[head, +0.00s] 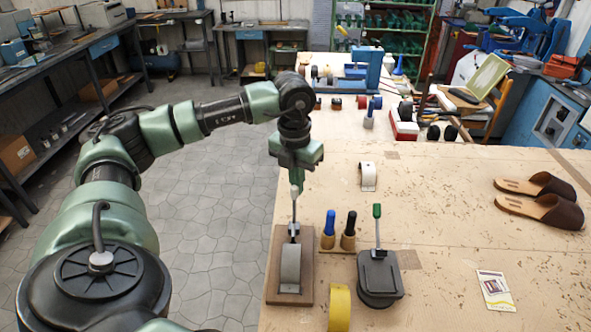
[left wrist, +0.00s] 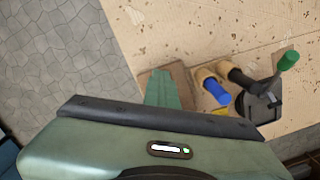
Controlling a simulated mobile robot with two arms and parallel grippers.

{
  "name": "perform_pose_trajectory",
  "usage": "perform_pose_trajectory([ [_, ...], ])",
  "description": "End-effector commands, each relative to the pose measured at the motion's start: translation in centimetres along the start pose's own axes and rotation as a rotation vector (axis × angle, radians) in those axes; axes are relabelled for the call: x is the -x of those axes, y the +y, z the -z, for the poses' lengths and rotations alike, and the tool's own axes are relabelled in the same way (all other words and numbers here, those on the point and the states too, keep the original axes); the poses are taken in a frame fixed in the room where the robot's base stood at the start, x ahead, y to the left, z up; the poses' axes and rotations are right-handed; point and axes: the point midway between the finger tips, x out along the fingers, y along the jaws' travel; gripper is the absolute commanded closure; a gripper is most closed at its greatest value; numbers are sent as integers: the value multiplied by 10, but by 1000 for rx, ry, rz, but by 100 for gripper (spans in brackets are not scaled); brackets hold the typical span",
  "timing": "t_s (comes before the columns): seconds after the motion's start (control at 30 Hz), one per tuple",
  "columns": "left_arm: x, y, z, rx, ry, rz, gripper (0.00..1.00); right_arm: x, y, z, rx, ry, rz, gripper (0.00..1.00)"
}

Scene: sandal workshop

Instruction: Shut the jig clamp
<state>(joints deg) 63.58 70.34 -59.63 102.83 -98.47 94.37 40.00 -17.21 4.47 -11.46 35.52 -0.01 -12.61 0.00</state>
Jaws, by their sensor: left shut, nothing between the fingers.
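The jig clamp (head: 291,264) looks to be the grey metal piece on a brown wooden base (head: 307,268) at the table's left edge. Its thin lever stands upright with a pale tip (head: 294,191). My left gripper (head: 297,178) is shut and empty, pointing down right above that tip; I cannot tell whether they touch. In the left wrist view the gripper's green fingers (left wrist: 162,88) cover most of the wooden base (left wrist: 183,77), and the lever is hidden. My right gripper is not in view.
Blue-handled (head: 329,225) and black-handled (head: 350,225) tools stand close right of the clamp. A dark device with a green-handled lever (head: 379,280) and a yellow roll (head: 339,308) are nearby. Brown sandals (head: 543,210) and a card (head: 495,290) lie right. The table's middle is mostly clear.

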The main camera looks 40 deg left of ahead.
Motion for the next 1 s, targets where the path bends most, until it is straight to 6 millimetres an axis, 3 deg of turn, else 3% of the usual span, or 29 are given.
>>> perform_pose_trajectory([
  [0.03, -20, -1, 16, -14, 67, -13, 100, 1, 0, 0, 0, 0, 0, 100],
  [0.63, 45, 5, 1, -7, 54, -14, 100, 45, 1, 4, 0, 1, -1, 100],
  [1.0, 51, 6, -1, -5, 50, -14, 100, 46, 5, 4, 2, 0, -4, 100],
])
